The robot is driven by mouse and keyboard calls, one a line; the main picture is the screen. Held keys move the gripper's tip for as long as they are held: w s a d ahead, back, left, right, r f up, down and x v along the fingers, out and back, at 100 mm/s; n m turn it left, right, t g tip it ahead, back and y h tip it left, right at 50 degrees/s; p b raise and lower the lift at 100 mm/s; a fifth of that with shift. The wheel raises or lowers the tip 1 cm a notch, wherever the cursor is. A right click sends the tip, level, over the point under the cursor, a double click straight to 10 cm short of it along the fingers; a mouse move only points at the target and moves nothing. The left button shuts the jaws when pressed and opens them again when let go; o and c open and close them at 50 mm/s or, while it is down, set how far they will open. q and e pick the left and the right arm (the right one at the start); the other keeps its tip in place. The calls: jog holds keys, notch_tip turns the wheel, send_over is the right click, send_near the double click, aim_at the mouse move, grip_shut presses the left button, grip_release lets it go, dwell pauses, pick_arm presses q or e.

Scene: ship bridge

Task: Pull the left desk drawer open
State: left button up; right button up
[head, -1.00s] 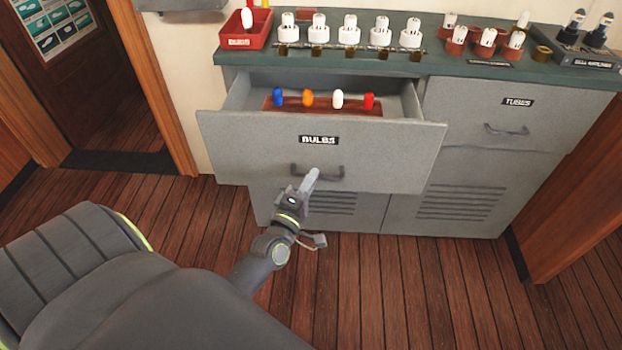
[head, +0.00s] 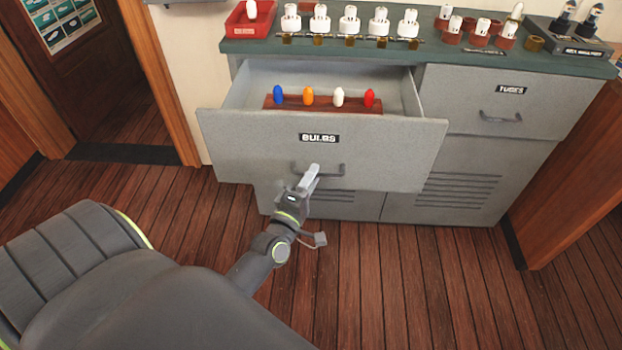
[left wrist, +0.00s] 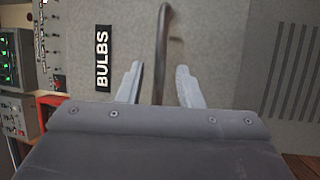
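The left desk drawer (head: 230,148), grey and labelled BULBS, stands well open from the desk in the head view. Its dark bar handle (head: 335,170) is on the front below the label. My left gripper (head: 312,172) is at the left part of this handle. In the left wrist view the handle (left wrist: 162,45) runs between my two fingers (left wrist: 158,82), with a gap on each side, so the gripper is open around it. Whether a finger touches the bar out of sight is unclear. My right gripper is out of view.
The drawer holds a brown rack (head: 322,106) with blue, orange, white and red bulbs. The right drawer, labelled TUBES (head: 511,90), is shut. White parts and a red tray (head: 250,26) stand on the green desk top (head: 330,48). Wooden floor (head: 400,290) before the desk is clear.

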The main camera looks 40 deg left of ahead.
pick_arm(q)
jog(key=b+v, duration=1)
jog(key=v, duration=0.7)
jog(key=shift+s+b, duration=0.25)
jog(key=shift+b, duration=0.15)
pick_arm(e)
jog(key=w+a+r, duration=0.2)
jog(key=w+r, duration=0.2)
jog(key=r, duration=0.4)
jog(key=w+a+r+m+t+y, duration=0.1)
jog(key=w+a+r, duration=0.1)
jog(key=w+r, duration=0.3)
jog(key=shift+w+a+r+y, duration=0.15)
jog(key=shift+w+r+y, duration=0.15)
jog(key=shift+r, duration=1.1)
pick_arm(q)
jog(key=shift+a, duration=0.1)
